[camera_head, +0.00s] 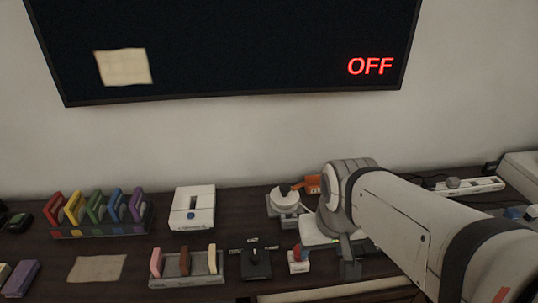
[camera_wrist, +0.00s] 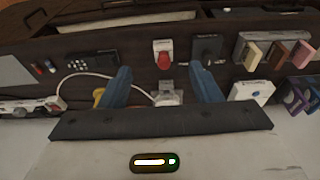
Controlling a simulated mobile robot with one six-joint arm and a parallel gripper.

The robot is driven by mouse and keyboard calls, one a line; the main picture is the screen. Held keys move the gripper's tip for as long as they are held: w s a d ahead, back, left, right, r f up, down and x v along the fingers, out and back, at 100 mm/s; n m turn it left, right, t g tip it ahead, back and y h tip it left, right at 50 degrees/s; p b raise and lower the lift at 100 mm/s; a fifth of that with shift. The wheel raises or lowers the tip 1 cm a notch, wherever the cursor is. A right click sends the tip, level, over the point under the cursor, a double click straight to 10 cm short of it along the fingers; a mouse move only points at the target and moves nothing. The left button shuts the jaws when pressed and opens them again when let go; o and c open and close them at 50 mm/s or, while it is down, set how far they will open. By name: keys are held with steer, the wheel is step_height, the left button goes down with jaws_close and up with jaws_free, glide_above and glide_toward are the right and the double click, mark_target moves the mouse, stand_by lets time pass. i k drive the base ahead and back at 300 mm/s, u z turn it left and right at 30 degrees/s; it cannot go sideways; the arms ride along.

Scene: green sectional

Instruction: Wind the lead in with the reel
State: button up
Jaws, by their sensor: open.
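What looks like the reel, a pale grey-white unit with a dark-tipped round top (camera_head: 287,197), stands on the dark table left of my arm's wrist in the head view. In the wrist view, a pale unit that seems to be the same reel (camera_wrist: 167,96) shows between the fingers, partly cut off by my gripper's body. A thin white lead (camera_wrist: 88,74) curves from its side towards the left, passing behind the left finger. My gripper (camera_wrist: 160,70) is open, its two blue fingers wide apart with nothing gripped. In the head view my arm hides the fingertips.
A red-topped switch (camera_head: 298,258) and a black lever unit (camera_head: 257,262) stand in front. A white box (camera_head: 194,208) and a rack of coloured pieces (camera_head: 98,213) are left. A white power strip (camera_head: 468,186) lies right. The wall and screen (camera_head: 230,45) rise behind.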

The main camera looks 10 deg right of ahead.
mark_target(284, 197)
steer(key=u, duration=1.4)
steer(key=k, duration=0.95)
steer(key=z, duration=1.4)
steer(key=i, duration=1)
steer(key=u, duration=0.05)
